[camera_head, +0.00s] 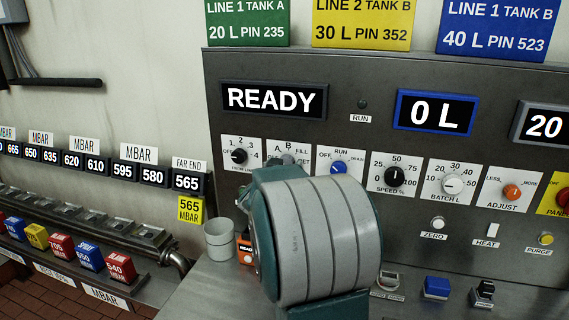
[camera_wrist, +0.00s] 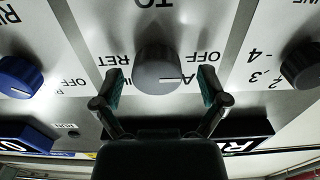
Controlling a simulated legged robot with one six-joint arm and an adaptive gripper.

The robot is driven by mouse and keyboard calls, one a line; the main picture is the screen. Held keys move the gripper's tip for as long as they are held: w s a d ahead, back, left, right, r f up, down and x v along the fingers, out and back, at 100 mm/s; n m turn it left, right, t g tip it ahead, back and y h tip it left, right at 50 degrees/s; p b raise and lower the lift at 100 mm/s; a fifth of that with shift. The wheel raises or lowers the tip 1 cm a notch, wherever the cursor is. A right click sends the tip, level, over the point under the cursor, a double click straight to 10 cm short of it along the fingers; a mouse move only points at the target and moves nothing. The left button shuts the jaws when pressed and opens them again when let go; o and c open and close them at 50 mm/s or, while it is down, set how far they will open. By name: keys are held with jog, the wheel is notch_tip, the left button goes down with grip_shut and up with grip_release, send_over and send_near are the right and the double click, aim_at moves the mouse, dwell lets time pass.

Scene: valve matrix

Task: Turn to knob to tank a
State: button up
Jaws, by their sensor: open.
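In the wrist view, which shows the panel upside down, a grey round knob (camera_wrist: 157,70) sits on a white plate (camera_wrist: 118,30). Its white line points right in the picture, close to the letter A and a little below the word OFF. RET is on the other side. My gripper (camera_wrist: 160,80) is open, with one teal fingertip on each side of the knob. I cannot tell whether the fingertips touch it. In the head view the knob (camera_head: 288,160) shows only partly above my arm, which hides my gripper.
A black knob (camera_wrist: 302,65) and a blue knob (camera_wrist: 20,77) flank it closely in the wrist view. In the head view, the READY display (camera_head: 275,100) is above, and a grey cup (camera_head: 219,240) stands left of my arm. Small blocks sit on the lower right ledge.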

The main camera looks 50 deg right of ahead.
jog(key=shift+d, duration=0.1)
jog(key=c, duration=1.1)
jog(key=shift+c, duration=0.2)
jog(key=shift+m, duration=0.3)
jog(key=m, duration=0.3)
jog(key=shift+s+m, duration=0.1)
jog(key=shift+m, duration=0.2)
jog(key=shift+d+f+m, duration=0.1)
jog(key=shift+m, duration=2.1)
